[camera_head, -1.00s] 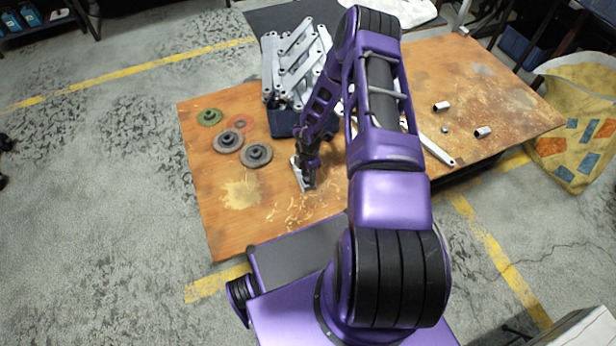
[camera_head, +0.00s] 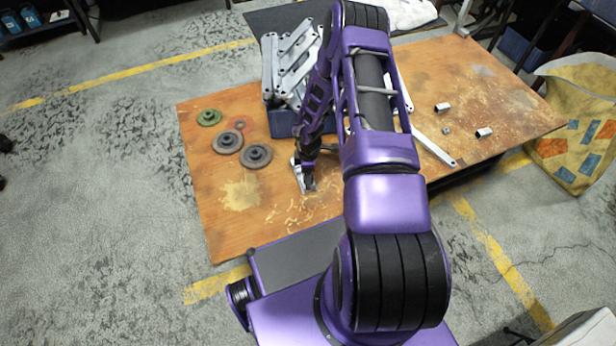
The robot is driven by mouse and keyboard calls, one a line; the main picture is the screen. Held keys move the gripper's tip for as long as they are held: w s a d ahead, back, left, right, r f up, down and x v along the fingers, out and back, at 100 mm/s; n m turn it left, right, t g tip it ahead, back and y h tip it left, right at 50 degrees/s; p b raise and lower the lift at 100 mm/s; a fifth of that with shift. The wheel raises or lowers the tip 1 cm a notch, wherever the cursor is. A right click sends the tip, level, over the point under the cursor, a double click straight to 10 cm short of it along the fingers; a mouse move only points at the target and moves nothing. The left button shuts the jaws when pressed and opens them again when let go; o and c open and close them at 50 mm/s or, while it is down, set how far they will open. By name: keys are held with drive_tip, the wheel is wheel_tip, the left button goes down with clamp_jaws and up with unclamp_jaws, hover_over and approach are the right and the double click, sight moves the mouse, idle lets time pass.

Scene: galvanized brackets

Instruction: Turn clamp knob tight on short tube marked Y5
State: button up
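My gripper (camera_head: 308,176) points down low over the wooden tabletop, left of the middle. A small pale metal piece (camera_head: 297,173) shows right beside its fingers; I cannot tell whether the fingers touch or hold it. The fingertips are too small and covered to show open or shut. Two short silver tubes lie on the right half of the table, one farther back (camera_head: 441,107) and one nearer the right edge (camera_head: 484,132). No Y5 mark is readable on either, and I cannot make out a clamp knob.
A dark blue bin (camera_head: 283,122) full of galvanized brackets (camera_head: 292,62) stands behind my gripper. Grinding discs, green (camera_head: 209,117) and grey (camera_head: 256,156), lie at the left. A long bracket (camera_head: 435,149) lies right of my arm. The table's front left is clear except for shavings.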

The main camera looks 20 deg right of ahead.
wheel_tip(320, 180, up, 6)
drive_tip(key=p, duration=0.4)
drive_tip(key=shift+s+f, duration=0.1)
idle(0.4)
